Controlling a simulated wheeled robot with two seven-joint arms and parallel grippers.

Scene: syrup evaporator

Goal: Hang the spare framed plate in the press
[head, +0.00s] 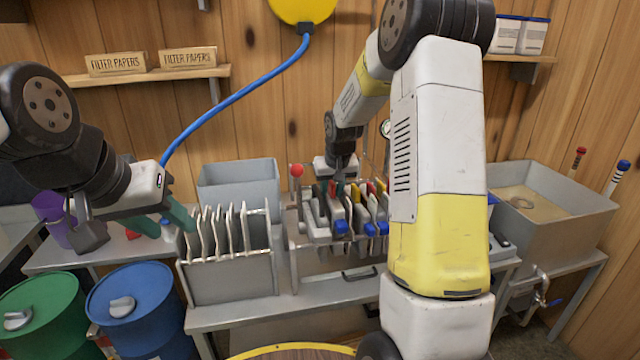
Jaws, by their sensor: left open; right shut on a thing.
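The press (294,243) stands at the middle of the bench, with several pale framed plates hanging side by side in it. Some have blue, red or yellow ends. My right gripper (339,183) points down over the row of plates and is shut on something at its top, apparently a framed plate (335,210). My arm and the neighbouring plates hide much of it, so I cannot tell whether it is seated on the rails.
The grey rack (230,278) with several white upright bars stands left of the press. A grey bin (240,180) is behind it. Green (40,310) and blue (140,303) drums stand front left. A syrup pan (560,200) is at right. A blue hose (240,98) hangs behind.

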